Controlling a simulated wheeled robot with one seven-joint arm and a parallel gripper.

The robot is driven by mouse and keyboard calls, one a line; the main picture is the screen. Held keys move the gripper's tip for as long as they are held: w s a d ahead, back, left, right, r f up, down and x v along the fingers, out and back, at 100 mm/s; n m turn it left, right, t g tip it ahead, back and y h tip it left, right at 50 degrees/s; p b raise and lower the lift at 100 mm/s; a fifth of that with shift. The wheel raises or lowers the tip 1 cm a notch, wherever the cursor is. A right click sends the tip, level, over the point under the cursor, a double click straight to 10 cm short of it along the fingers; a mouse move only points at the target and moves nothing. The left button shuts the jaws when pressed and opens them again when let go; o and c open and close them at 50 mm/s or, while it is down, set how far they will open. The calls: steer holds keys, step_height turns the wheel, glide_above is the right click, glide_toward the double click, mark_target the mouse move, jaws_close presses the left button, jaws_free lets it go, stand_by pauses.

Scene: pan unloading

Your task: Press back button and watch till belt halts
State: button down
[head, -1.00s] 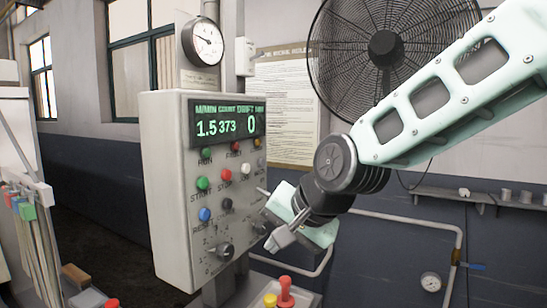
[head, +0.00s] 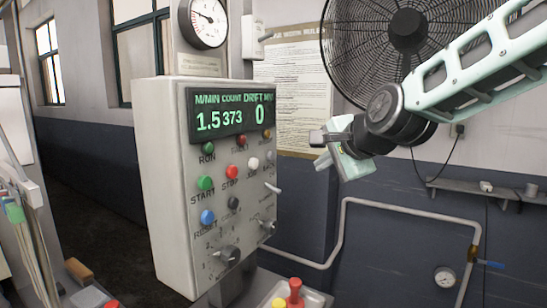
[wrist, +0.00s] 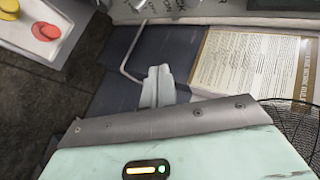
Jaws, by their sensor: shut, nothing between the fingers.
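The control panel (head: 160,190) stands left of centre in the head view. Its black button (head: 233,203) sits right of the blue reset button (head: 207,217), below the red stop button (head: 232,172) and the green start button (head: 205,183). Its display (head: 231,117) reads 1.5 m/min, count 373, drift 0. My gripper (head: 318,138) is shut and empty, right of the panel, at about lamp height and apart from the buttons. Its closed fingers (wrist: 157,85) also show in the wrist view. No belt can be made out.
A white jog button (head: 253,164), toggle lever (head: 272,188) and rotary knob (head: 228,257) share the panel face. A dial gauge (head: 208,22) is above it. A caged fan (head: 408,35) is behind my arm. Red and yellow buttons (head: 295,290) stand below.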

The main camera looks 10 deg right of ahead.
mark_target(271, 156)
steer(key=shift+w+a+r, duration=0.1)
steer(key=w+a+p, duration=0.6)
steer(key=p, duration=0.3)
steer(key=shift+a, duration=0.1)
stand_by(2.0)
steer(key=shift+w+a+p, duration=0.25)
steer(key=shift+w+p, duration=0.05)
steer(key=shift+p, duration=0.05)
